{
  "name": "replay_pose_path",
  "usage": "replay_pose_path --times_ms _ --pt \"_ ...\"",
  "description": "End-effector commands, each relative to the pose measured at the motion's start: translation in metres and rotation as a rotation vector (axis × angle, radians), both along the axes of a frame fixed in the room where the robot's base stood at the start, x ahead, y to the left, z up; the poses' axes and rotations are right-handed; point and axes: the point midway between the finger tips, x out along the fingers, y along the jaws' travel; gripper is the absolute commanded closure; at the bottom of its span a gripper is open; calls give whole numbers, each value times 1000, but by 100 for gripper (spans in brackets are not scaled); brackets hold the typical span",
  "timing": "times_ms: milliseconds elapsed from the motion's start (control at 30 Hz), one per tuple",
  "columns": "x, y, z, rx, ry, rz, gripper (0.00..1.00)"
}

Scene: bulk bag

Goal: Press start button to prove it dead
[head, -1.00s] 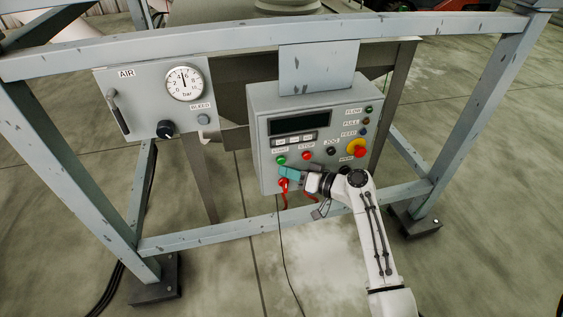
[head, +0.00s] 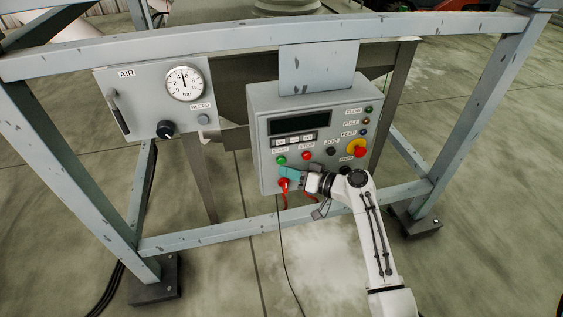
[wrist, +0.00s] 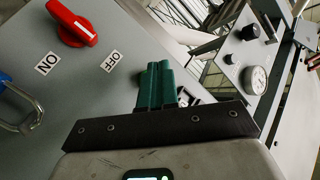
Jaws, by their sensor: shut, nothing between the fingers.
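The green start button (head: 281,160) is on the lower left of the grey control box (head: 262,125), under the START label. My gripper (head: 283,172) is just below and in front of it in the head view, with teal fingers close to the panel. Contact cannot be told. In the wrist view the green fingers (wrist: 155,85) are together and empty, and the start button cannot be made out. A red rotary switch handle (wrist: 72,22) lies beside the ON and OFF labels, its lower end toward OFF.
A red stop button (head: 307,156) and a red emergency stop on yellow (head: 357,149) are on the box. A blue padlock (wrist: 20,112) shows at the left of the wrist view. The frame's lower rail (head: 215,234) crosses below. An air panel (head: 135,95) stands left.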

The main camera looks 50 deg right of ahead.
Motion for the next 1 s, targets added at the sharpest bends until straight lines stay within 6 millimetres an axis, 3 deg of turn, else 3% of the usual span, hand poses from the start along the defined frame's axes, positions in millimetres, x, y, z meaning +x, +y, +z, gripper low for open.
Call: replay_pose_path --times_ms 1000 --pt "7 -5 0 0 0 0 100"
